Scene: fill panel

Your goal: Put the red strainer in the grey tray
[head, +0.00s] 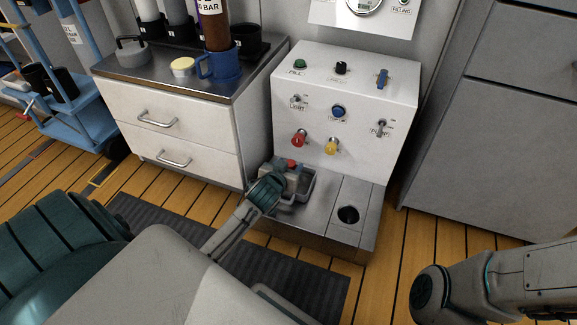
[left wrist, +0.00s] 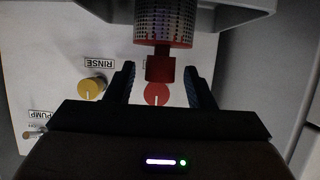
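The red strainer is a meshed cylinder (left wrist: 166,20) with a red end and a narrow red stem (left wrist: 161,68) in the left wrist view. In the head view only its small red top (head: 291,163) shows clearly, over the grey tray (head: 311,190). My left gripper (head: 284,170) is at the tray. In the left wrist view its two fingers (left wrist: 160,84) stand apart on either side of the red stem, with gaps showing on both sides. The arm hides the strainer's lower part in the head view, so I cannot tell whether it rests on the tray's floor.
The white panel (head: 345,95) with knobs and switches rises just behind the tray. A drawer cabinet (head: 180,125) with a blue mug (head: 219,66) stands at left.

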